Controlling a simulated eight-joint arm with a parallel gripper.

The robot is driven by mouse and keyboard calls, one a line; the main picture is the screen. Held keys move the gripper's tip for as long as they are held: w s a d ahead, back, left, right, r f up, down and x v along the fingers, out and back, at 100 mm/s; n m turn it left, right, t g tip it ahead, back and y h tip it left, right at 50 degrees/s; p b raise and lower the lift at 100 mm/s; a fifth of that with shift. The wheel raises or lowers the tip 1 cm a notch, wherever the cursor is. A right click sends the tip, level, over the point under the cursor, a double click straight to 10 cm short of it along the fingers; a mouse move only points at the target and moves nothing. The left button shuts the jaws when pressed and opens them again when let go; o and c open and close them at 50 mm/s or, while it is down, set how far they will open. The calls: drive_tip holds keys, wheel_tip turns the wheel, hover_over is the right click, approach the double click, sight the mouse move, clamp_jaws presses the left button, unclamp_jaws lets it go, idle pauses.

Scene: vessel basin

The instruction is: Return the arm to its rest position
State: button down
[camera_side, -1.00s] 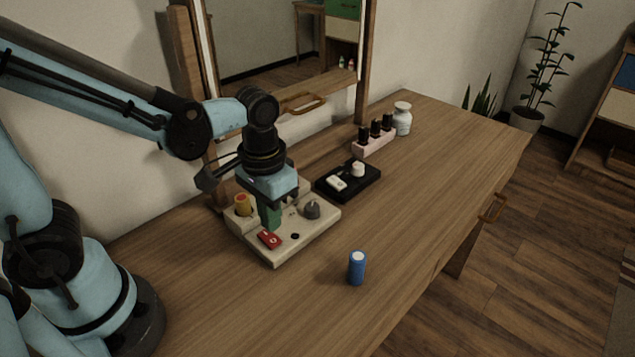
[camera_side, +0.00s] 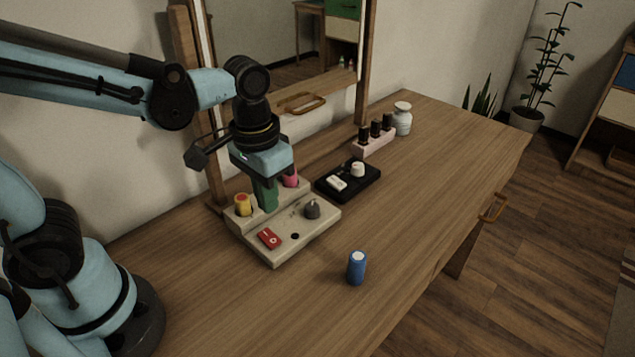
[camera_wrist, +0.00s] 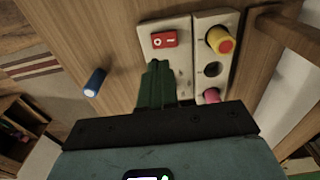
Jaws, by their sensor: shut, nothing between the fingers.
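My gripper (camera_side: 266,196) is above the beige panel block (camera_side: 292,243), its green fingers closed together with nothing between them. In the wrist view the closed green fingers (camera_wrist: 157,88) point over the panel (camera_wrist: 179,27). The fingers hide part of the panel's back section.
A blue cylinder (camera_side: 357,268) stands on the table in front of the panel. A black tray (camera_side: 367,185) with white pieces, a pink rack (camera_side: 374,143) of dark bottles and a white jar (camera_side: 402,119) are farther back. A wood-framed mirror stands behind. The table's right side is clear.

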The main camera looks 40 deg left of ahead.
drive_tip(key=a+r+t, duration=0.3)
drive_tip(key=a+t, duration=0.2)
drive_tip(key=t, duration=0.1)
drive_tip(key=shift+w+t, duration=0.3)
drive_tip(key=shift+r, duration=0.1)
idle(0.7)
